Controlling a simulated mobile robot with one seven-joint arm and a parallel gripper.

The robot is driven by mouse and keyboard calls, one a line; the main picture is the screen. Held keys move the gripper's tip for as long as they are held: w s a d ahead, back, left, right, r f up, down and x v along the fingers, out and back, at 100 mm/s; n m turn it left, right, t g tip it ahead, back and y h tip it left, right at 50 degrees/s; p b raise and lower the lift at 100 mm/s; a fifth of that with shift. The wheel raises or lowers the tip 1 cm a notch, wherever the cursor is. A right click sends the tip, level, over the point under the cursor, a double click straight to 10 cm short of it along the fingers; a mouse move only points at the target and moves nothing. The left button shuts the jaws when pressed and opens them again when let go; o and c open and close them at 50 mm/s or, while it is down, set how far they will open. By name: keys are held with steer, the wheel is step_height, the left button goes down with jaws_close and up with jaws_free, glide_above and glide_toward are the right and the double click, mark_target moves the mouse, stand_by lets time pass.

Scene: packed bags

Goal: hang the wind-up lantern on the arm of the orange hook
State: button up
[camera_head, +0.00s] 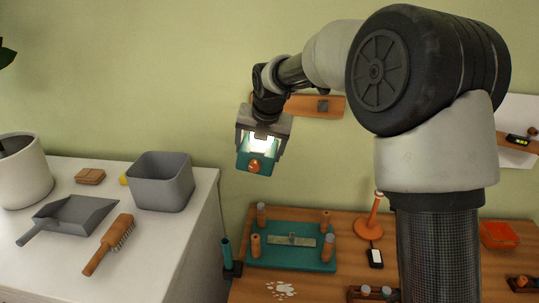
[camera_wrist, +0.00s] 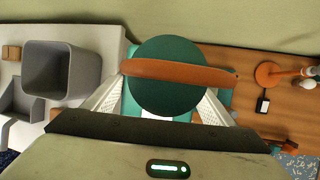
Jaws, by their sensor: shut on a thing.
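The wind-up lantern (camera_head: 243,160) is teal with an orange knob on its side and a bright glow at its upper part. My gripper (camera_head: 262,140) is shut on it and holds it in the air, above the gap between the white cabinet and the wooden table. In the wrist view the lantern (camera_wrist: 163,48) shows as a round teal top with an orange handle across it, between the fingers. The orange hook (camera_head: 369,229) stands on the table, right of and below the lantern, with a round base and a leaning post. My arm may hide part of its surroundings. Its base (camera_wrist: 268,74) shows at the right in the wrist view.
A teal board (camera_head: 290,264) with several pegs lies on the wooden table (camera_head: 245,291). A small black device (camera_head: 375,258) lies by the hook. A grey bin (camera_head: 162,182), dustpan (camera_head: 75,216) and brush (camera_head: 110,243) are on the white cabinet. A wall shelf (camera_head: 335,106) is behind my arm.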

steer(key=shift+w+a+r, duration=0.1)
steer(key=shift+a+r, duration=0.25)
steer(key=shift+a, duration=0.15)
steer(key=w+f+p, duration=0.3)
steer(key=w+p, duration=0.2)
steer(key=w, duration=0.5)
steer(key=shift+w+d+f, duration=0.15)
steer(key=shift+w+d, duration=0.05)
steer(key=shift+w, duration=0.15)
stand_by(0.7)
stand_by(0.6)
steer(key=o, duration=1.8)
steer(key=shift+c, duration=0.2)
steer(key=shift+s+f, duration=0.1)
steer(key=shift+f, duration=0.05)
steer(key=shift+p, duration=0.3)
